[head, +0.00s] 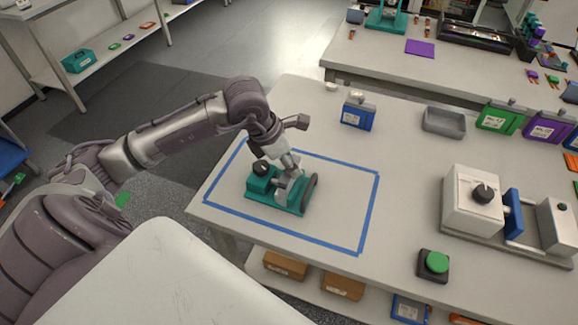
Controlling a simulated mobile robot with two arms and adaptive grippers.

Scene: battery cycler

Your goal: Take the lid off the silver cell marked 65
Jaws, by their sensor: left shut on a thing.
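A teal fixture (258,186) with a black knob and a dark wheel-like ring stands inside a blue tape rectangle on the near table. A silver-grey part (281,188) sits in the fixture, between the knob and the ring. It may be the silver cell; the picture is too small to show a 65 or a separate lid edge. My left gripper (291,168) reaches down from the upper left and is shut at the top of this silver-grey part. Its fingers and wrist hide much of the contact. My right gripper is not in view.
A blue labelled box (358,112), a grey tray (444,122), and green (500,117) and purple (548,128) boxes line the table's back. A white device (473,200) and a green button (437,262) stand right. The tape rectangle's right part is clear.

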